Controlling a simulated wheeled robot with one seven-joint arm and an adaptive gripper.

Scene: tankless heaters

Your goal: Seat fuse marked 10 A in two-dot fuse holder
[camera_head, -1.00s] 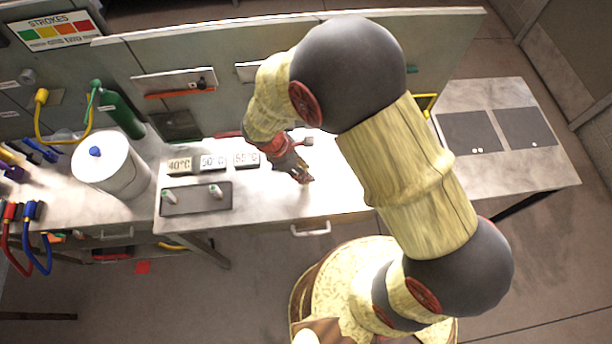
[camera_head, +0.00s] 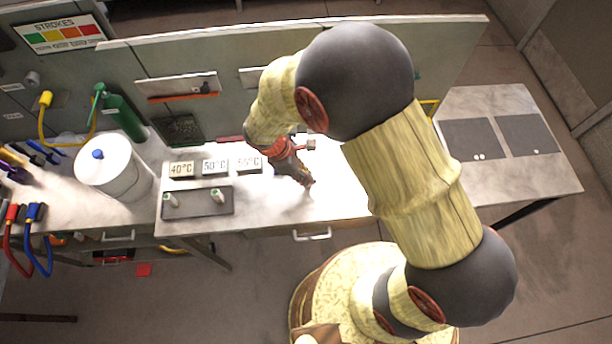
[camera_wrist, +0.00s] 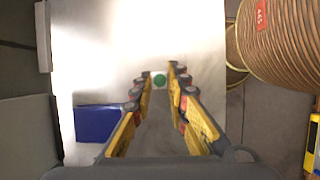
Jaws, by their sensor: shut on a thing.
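My gripper (camera_head: 308,185) is low over the front of the white workbench, right of the dark tray. In the wrist view its yellow fingers (camera_wrist: 160,82) are closed on a small white piece with a round green end, probably a fuse (camera_wrist: 160,79). No 10 A marking can be read on it. Two similar white, green-topped pieces stand on the dark tray (camera_head: 190,211): one at left (camera_head: 170,200) and one at right (camera_head: 217,196). On the right table, one dark square plate (camera_head: 465,134) bears two pale dots. The plate beside it (camera_head: 527,132) shows one.
Blocks marked 40°C (camera_head: 181,170), 50°C (camera_head: 215,166) and 55°C (camera_head: 249,165) line up behind the tray. A white pot (camera_head: 112,172) stands left. A grey upright panel (camera_head: 440,60) backs the bench. A blue block (camera_wrist: 97,123) shows in the wrist view.

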